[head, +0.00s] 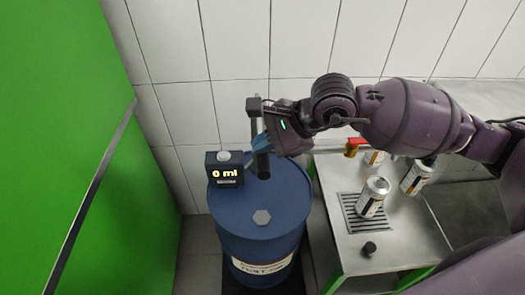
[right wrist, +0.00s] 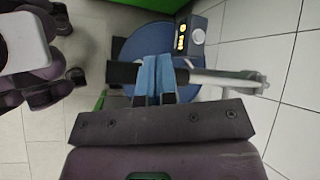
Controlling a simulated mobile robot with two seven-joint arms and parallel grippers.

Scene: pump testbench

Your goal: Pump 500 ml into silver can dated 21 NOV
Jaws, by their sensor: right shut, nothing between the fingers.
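My right gripper (head: 259,141) is shut and empty, its blue fingertips close to the black upright pump (head: 254,105) on the blue drum (head: 285,200). In the right wrist view the blue fingers (right wrist: 158,80) are together in front of the pump; I cannot tell if they touch it. The display (head: 225,172) reads 0 ml. A pale spout pipe with a red and yellow end (head: 354,147) reaches over the side table. One silver can (head: 373,197) stands on the grate; another (head: 416,178) is right of it and a third (head: 374,158) behind. Their dates are too small to read.
The metal side table (head: 390,245) has a slotted grate (head: 352,222) and a small black knob-like piece (head: 369,248) in front. A green panel (head: 60,120) stands at the left, and a tiled wall is behind the drum.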

